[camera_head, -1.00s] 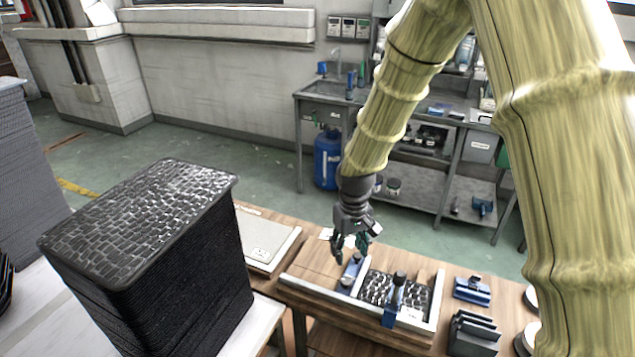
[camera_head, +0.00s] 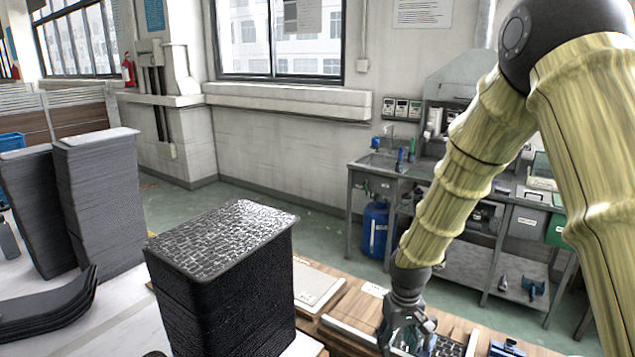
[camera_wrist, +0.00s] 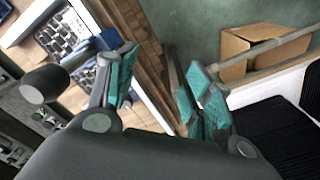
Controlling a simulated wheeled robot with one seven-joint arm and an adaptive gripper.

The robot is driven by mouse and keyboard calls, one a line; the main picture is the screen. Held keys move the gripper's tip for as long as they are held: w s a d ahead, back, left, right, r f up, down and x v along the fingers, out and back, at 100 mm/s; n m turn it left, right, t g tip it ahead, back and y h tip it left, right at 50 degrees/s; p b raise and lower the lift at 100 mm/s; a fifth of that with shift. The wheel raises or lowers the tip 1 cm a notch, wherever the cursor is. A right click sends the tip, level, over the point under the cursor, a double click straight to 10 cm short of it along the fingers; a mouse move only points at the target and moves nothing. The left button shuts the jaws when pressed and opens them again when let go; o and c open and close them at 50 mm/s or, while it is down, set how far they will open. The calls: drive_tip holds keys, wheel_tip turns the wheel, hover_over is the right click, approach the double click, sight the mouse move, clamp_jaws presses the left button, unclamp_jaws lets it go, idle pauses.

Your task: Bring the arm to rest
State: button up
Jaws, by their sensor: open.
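My gripper (camera_head: 403,330) hangs at the end of my arm over the wooden workbench (camera_head: 355,305), low in the head view. In the wrist view its teal-padded fingers (camera_wrist: 162,78) stand apart with nothing between them. A panel with a dark, cobbled pattern (camera_wrist: 68,32) lies in the fixture beside the left finger, next to a blue clamp (camera_wrist: 104,41).
A tall stack of black patterned panels (camera_head: 225,285) stands left of my gripper. More dark stacks (camera_head: 100,200) stand farther left. A metal sink bench (camera_head: 365,170) with a blue cylinder (camera_head: 375,230) is behind. The wrist view shows an open cardboard box (camera_wrist: 245,50).

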drive_tip(key=s+f+m+b, duration=0.1)
drive_tip(key=s+f, duration=0.5)
drive_tip(key=f, duration=0.4)
drive_tip(key=s+f, duration=0.7)
drive_tip(key=f, duration=0.2)
drive_tip(key=s+d+f, duration=0.1)
drive_tip(key=s+f, duration=0.2)
drive_tip(key=s, duration=0.4)
drive_tip(key=s+d+f+m+b, duration=0.1)
drive_tip(key=s+f, duration=0.3)
drive_tip(key=s, duration=0.3)
drive_tip(key=s+d+f, duration=0.1)
drive_tip(key=s+f, duration=0.2)
drive_tip(key=s, duration=0.4)
drive_tip(key=shift+s+d+f+m, duration=0.3)
drive_tip(key=shift+s+f+m, duration=0.05)
drive_tip(key=shift+f+m, duration=0.05)
